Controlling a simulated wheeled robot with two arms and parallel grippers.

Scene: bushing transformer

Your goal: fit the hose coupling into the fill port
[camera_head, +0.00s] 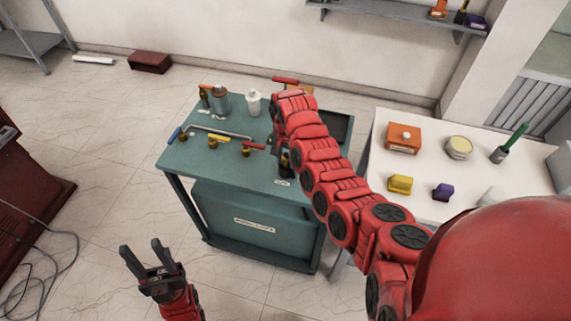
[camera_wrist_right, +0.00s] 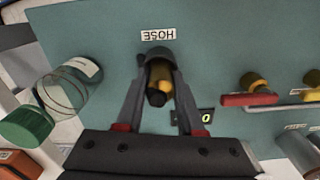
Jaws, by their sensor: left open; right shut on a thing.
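In the right wrist view my right gripper (camera_wrist_right: 159,100) is shut on a dark and brass piece (camera_wrist_right: 160,72), apparently the hose coupling. Its upper end is at a dark grey round part beside the HOSE label (camera_wrist_right: 158,34); I cannot tell whether that part is a holder or belongs to the piece. In the head view the right arm hides most of this spot; the label (camera_head: 282,183) lies near the front edge of the teal bench (camera_head: 185,163). My left gripper (camera_head: 143,252) is open and empty, low in front of the bench. I cannot identify the fill port for certain.
Valves with blue, yellow and red handles (camera_head: 253,146) stand on the bench, left of the right gripper. A grey can (camera_head: 220,99) and white bottle (camera_head: 254,103) stand behind. A green-lidded jar (camera_wrist_right: 62,92) is beside the gripper. A white table (camera_head: 430,160) is at right.

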